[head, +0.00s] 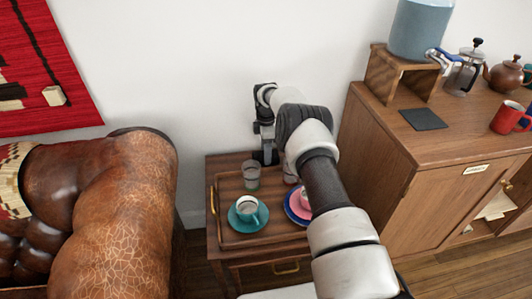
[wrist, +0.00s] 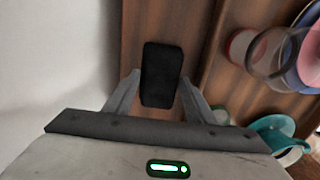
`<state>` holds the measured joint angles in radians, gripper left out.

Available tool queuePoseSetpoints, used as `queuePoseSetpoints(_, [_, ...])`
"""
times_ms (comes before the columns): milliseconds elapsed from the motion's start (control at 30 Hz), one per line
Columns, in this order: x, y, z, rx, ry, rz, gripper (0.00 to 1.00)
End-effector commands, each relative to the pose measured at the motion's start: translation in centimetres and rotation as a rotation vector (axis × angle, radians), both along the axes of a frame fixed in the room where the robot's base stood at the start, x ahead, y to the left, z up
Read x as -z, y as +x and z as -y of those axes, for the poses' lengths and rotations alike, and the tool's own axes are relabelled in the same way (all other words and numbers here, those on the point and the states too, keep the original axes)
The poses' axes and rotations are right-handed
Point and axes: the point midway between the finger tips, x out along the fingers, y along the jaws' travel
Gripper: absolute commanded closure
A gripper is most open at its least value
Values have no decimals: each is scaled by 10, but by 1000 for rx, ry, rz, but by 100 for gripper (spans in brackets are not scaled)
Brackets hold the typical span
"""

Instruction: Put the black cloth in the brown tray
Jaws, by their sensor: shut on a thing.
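My gripper (wrist: 161,80) is shut on a black cloth (wrist: 160,62), a dark flat rectangle between its two fingers in the wrist view. In the head view my gripper (head: 266,154) points down at the back of the small wooden table, close to the wall. The brown tray (head: 228,238) lies on that table. In the wrist view the cloth appears over a wooden strip beside the tray's rim (wrist: 207,55), on the wall side. I cannot tell whether the cloth touches the wood.
A leather sofa (head: 115,215) stands left. A cabinet (head: 400,150) stands right, with a dark flat square (head: 423,119) on top.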

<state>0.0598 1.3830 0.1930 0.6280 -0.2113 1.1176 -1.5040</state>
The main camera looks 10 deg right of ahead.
Motion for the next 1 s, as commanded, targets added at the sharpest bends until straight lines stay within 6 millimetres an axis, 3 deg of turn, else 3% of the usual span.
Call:
queuePoseSetpoints(233, [2, 0, 0, 0, 0, 0, 74])
queuePoseSetpoints(267, [2, 0, 0, 0, 0, 0, 45])
queuePoseSetpoints(367, [2, 0, 0, 0, 0, 0, 31])
queuePoseSetpoints(700, [-3, 0, 0, 1, 0, 1, 31])
queuePoseSetpoints(867, [-27, 0, 0, 1, 0, 3, 31])
queuePoseSetpoints(1000, [-59, 0, 0, 1, 0, 3, 31])
